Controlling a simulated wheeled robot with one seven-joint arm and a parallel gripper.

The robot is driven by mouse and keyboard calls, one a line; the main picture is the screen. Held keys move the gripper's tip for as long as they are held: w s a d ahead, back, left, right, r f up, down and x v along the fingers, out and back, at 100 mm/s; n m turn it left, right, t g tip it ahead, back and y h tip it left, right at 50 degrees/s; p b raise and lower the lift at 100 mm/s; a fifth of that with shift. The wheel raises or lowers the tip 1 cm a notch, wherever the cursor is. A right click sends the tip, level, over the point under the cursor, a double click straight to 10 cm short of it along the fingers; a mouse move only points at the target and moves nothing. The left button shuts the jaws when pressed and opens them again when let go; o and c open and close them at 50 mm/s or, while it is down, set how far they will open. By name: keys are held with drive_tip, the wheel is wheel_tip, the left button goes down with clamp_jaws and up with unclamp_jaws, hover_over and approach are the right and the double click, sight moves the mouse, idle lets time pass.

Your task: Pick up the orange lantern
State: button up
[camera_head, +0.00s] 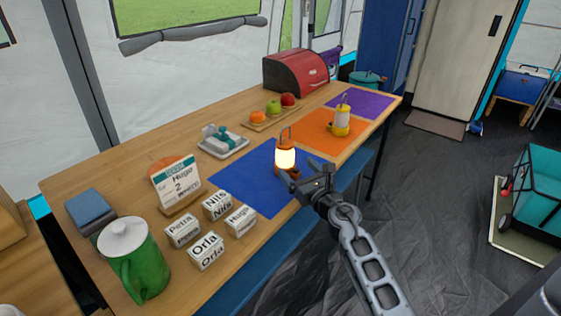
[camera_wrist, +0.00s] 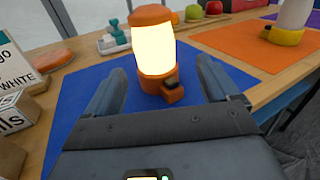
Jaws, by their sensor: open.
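The orange lantern (camera_head: 286,156) stands upright on the blue mat (camera_head: 243,181), its body glowing, with a thin handle on top. In the wrist view the lantern (camera_wrist: 154,52) is straight ahead, with its orange cap, lit body and orange base showing. My gripper (camera_head: 295,183) is at the near side of the lantern. In the wrist view my gripper (camera_wrist: 158,90) has its two fingers apart, one to each side of the lantern's base. A gap shows between the base and each finger. The lower edge of the base is close to the palm.
A yellow lantern (camera_head: 341,121) stands on the orange mat (camera_head: 305,131) behind. Name blocks (camera_head: 206,250), a sign (camera_head: 176,183) and a green jug (camera_head: 133,262) stand at the left.

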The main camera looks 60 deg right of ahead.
sight(290, 145)
drive_tip(key=shift+a+x, duration=0.2)
drive_tip(key=shift+x, duration=3.4)
drive_tip(key=shift+w+r, duration=0.15)
drive_tip(key=shift+r, duration=0.05)
drive_tip(key=shift+c, duration=0.5)
drive_tip(key=shift+r, duration=0.1)
drive_tip(key=c, duration=1.3)
drive_tip(key=shift+p, duration=0.3)
drive_tip(key=shift+r+p, duration=0.65)
drive_tip(key=shift+r, duration=0.15)
wheel_tip(290, 145, up, 3)
drive_tip(key=p, duration=0.2)
drive_tip(key=shift+r+p, duration=0.2)
drive_tip(key=shift+p, duration=0.2)
drive_tip(key=s+d+r, duration=0.2)
drive_tip(key=s, duration=0.1)
drive_tip(key=s+d+r+p, duration=0.1)
drive_tip(key=s+d+r, duration=0.1)
drive_tip(key=s, duration=0.1)
drive_tip(key=s+d+r, duration=0.2)
drive_tip(key=s, duration=0.2)
